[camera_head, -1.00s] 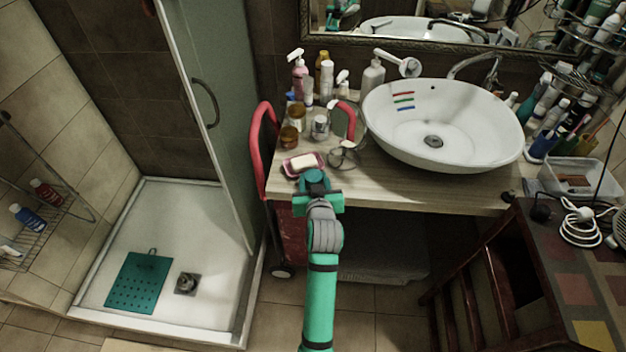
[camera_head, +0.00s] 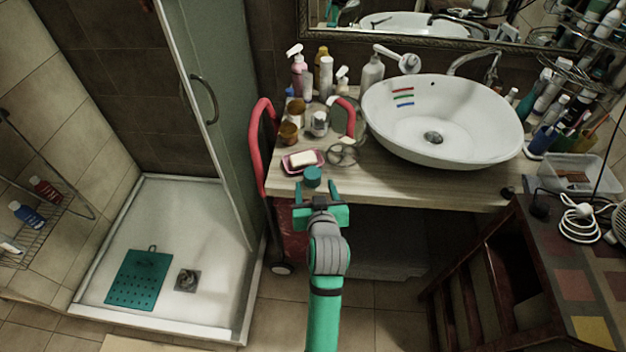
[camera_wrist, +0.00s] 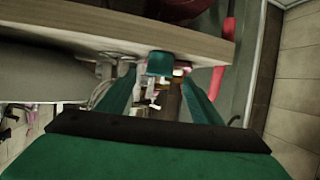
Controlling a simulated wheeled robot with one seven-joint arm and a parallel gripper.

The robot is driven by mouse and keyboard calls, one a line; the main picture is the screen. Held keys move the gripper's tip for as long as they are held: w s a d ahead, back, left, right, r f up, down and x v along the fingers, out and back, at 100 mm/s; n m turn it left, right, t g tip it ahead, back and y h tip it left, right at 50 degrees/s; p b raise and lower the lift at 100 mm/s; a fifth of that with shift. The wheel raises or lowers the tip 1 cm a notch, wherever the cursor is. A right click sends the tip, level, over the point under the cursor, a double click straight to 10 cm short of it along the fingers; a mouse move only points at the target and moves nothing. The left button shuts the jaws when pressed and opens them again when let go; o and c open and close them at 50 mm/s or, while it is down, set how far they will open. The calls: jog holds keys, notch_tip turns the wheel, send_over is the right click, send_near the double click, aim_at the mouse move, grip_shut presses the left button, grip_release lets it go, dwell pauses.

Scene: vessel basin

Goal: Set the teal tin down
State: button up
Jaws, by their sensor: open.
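The teal tin (camera_head: 313,176) stands on the wooden counter near its front edge, just in front of the pink soap dish (camera_head: 303,160). My gripper (camera_head: 316,189) is open and empty, in front of the tin at the counter's front edge. In the wrist view the tin (camera_wrist: 160,63) shows between the far ends of the spread fingers (camera_wrist: 160,92), apart from both. That view is upside down, with the tin on the counter (camera_wrist: 95,28).
A glass-like round item (camera_head: 342,155), jars (camera_head: 289,132) and several bottles crowd the counter behind the tin. The white basin (camera_head: 440,150) takes up the right side. The red trolley frame (camera_head: 258,150) stands at the counter's left end. Bare wood lies right of the tin.

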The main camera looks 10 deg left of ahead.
jog(key=s+d+f, duration=0.2)
jog(key=s, duration=0.8)
jog(key=s+d+f+m+h, duration=0.1)
jog(key=s+f, duration=0.2)
jog(key=s, duration=0.7)
jog(key=s+d+f+t+h, duration=0.1)
jog(key=s+d+f, duration=0.1)
jog(key=s, duration=0.9)
jog(key=shift+d+f+m, duration=0.3)
jog(key=shift+f+m, duration=0.1)
jog(key=shift+f, duration=0.35)
jog(key=shift+t+h, duration=0.3)
jog(key=shift+t, duration=0.1)
jog(key=v, duration=0.6)
jog(key=a+v, duration=0.1)
jog(key=v, duration=0.2)
jog(key=shift+s+r, duration=0.2)
jog(key=shift+r, duration=0.15)
jog(key=shift+c, duration=0.3)
jog(key=shift+s+r, duration=0.15)
jog(key=shift+s, duration=0.1)
jog(key=c, duration=0.6)
jog(key=shift+w, duration=0.1)
jog(key=shift+c, duration=0.3)
jog(key=shift+d+m, duration=0.1)
jog(key=shift+m, duration=0.2)
